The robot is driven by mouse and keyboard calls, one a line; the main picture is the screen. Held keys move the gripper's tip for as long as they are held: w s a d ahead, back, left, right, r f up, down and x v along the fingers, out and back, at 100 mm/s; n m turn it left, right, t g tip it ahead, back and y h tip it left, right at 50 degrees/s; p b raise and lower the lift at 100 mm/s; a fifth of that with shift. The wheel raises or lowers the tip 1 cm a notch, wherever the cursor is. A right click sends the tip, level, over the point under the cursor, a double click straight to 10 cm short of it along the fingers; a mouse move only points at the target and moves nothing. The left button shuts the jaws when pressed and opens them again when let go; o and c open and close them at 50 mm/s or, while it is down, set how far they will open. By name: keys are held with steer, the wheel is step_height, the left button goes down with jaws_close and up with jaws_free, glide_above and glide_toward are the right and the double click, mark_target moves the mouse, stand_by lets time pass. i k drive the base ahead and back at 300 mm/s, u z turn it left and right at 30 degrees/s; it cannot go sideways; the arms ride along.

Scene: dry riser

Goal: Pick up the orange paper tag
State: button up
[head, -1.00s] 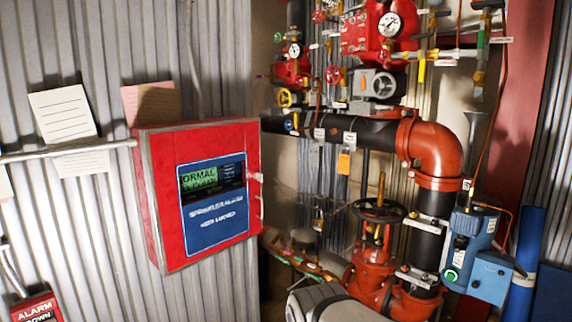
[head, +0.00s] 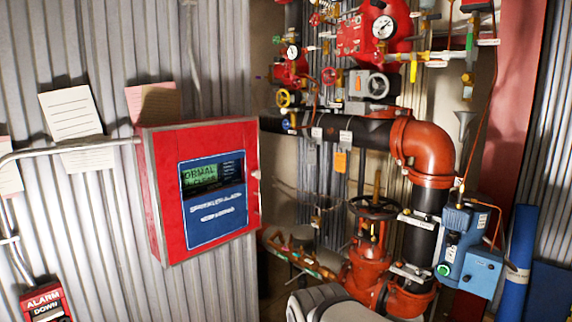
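The orange paper tag (head: 340,162) hangs below the black horizontal pipe (head: 350,131), close to the middle of the head view. It looks small, flat and upright, with a pale tag just above it. My gripper is not in view. Only a rounded grey-white part of my own arm shows at the bottom edge, below and in front of the pipes. Nothing covers the orange tag.
A red alarm cabinet (head: 158,206) juts from the corrugated wall on the left. A red elbow pipe (head: 428,150), a valve handwheel (head: 375,207) and a blue box (head: 482,270) stand right of the tag. Gauges and small valves crowd above.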

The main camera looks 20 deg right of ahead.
mark_target(340, 158)
steer(key=z, duration=0.05)
steer(key=k, duration=0.4)
steer(key=z, duration=2.25)
steer(key=i, duration=1.65)
steer(key=u, duration=2.65)
steer(key=i, duration=0.95)
steer(key=z, duration=0.15)
